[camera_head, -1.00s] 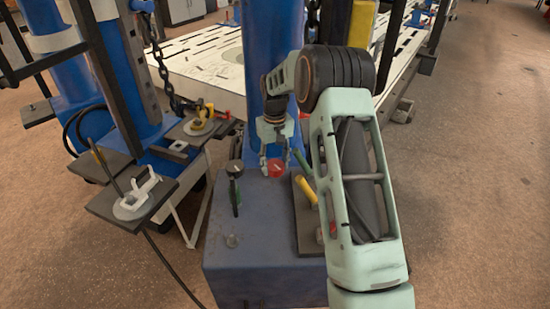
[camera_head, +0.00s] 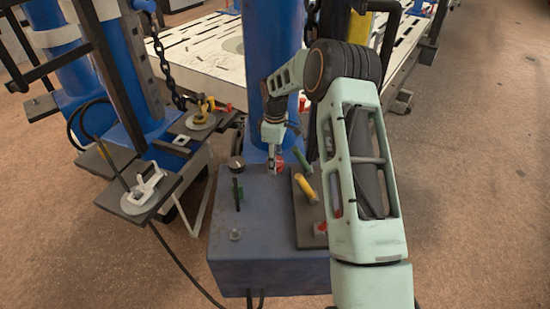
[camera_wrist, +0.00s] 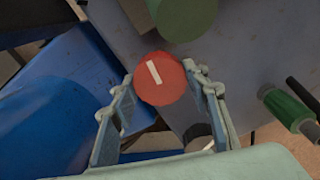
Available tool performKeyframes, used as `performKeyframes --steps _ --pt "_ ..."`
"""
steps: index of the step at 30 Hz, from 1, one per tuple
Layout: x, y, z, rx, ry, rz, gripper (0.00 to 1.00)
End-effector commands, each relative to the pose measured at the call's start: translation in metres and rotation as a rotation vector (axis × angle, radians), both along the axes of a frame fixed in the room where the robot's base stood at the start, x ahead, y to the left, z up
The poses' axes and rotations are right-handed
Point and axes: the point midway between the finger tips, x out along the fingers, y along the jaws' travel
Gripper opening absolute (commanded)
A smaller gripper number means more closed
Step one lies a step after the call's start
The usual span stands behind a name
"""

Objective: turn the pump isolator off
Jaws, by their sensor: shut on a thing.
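The pump isolator appears to be the round red knob (camera_wrist: 153,90) with a white bar mark on its face. In the wrist view the mark slants, its top end leaning left. The knob also shows in the head view (camera_head: 281,168), on top of the blue box (camera_head: 260,245), partly hidden by my fingers. My gripper (camera_wrist: 158,76) has one finger on each side of the knob and is shut on it. In the head view my gripper (camera_head: 274,164) points down, its fingers seen nearly edge-on. The label, if any, cannot be read.
A blue column (camera_head: 262,50) rises close behind. Clamp plates stand left.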

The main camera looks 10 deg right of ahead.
Motion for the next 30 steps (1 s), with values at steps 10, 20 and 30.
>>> performKeyframes --steps 10,20,30 --pt "0.0009 0.0008 0.0011 0.001 -0.003 0.122 0.18" --pt "0.001 0.0009 0.0007 0.001 -0.004 0.142 0.18" --pt "0.0008 0.0007 0.0006 0.0 -0.002 0.141 0.5"
